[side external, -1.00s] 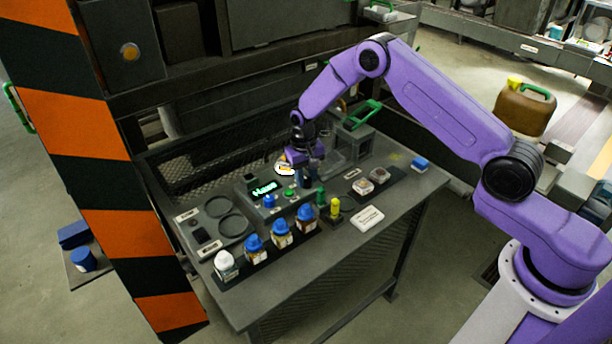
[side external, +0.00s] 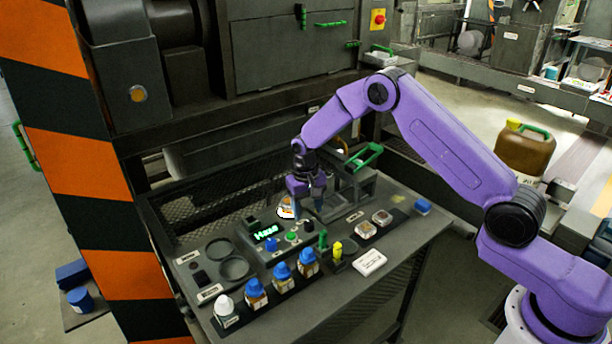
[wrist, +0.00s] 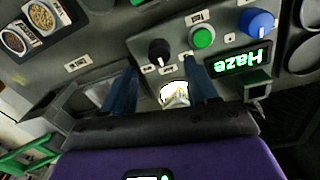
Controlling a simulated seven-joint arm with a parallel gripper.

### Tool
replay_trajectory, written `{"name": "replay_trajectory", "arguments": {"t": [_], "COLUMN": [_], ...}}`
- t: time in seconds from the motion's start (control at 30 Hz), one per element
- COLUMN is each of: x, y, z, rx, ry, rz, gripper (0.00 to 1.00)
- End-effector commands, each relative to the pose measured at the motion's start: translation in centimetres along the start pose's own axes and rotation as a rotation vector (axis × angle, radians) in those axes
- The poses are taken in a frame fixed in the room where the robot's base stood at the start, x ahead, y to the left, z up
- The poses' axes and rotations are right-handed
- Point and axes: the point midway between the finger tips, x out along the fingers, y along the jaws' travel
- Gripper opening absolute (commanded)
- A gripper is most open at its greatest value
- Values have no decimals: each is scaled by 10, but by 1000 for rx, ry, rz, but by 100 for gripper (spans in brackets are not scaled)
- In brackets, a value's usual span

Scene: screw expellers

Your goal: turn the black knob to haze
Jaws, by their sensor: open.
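The black knob (side external: 308,226) stands on the dark control panel, to the right of the green button. In the wrist view the black knob (wrist: 158,52) lies just beyond my fingertips, roughly midway between them, with small white labels around it. My gripper (side external: 308,210) is above and behind the knob, apart from it. In the wrist view my gripper (wrist: 160,70) is open, its two blue fingers spread with no knob between them. The lit green display (side external: 266,233) reads Haze; it appears upside down in the wrist view (wrist: 243,60).
A green button (wrist: 203,37) and a blue knob (wrist: 256,22) sit beside the black knob. A white-and-amber item (wrist: 174,94) shows between my fingers, below them. Blue-capped bottles (side external: 282,276) stand in front of the panel.

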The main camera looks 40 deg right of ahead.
Motion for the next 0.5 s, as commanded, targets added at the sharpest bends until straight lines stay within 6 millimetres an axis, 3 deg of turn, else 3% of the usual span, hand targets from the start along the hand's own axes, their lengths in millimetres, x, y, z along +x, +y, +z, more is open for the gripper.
{"name": "replay_trajectory", "arguments": {"t": [0.1,0.5], "x": [-28,-107], "y": [0,0], "z": [-1,0], "rx": [1,1], "ry": [5,4], "rz": [-2,-2], "gripper": [58,58]}}
